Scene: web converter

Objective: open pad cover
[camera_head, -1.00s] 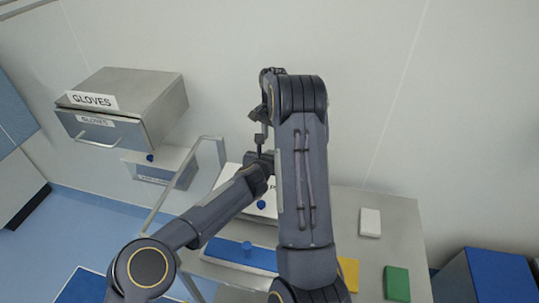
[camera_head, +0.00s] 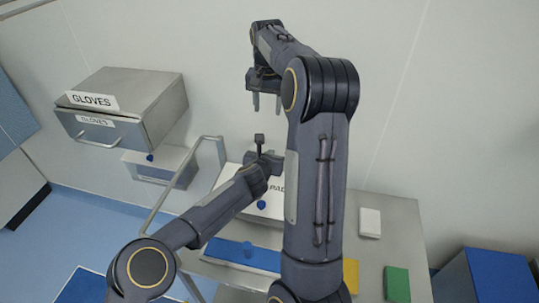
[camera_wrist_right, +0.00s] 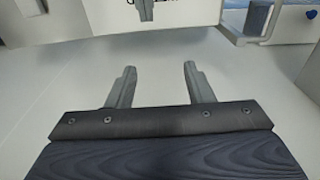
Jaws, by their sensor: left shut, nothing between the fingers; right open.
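A white box with a partly hidden label and a blue knob (camera_head: 261,204) on its front stands on the metal table, behind my left forearm. Most of its top is hidden by my arms. My left gripper (camera_head: 259,138) is shut and empty, pointing up above the box. It also shows at the top of the right wrist view (camera_wrist_right: 146,10). My right gripper (camera_head: 267,106) is open and empty, higher up near the wall with its fingers pointing down. Its two spread fingers show in the right wrist view (camera_wrist_right: 158,72), with nothing between them.
A metal gloves box (camera_head: 150,100) is on the wall at left, with a smaller white box (camera_head: 160,168) below it. White (camera_head: 370,222), yellow (camera_head: 350,275) and green (camera_head: 397,284) blocks lie at right.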

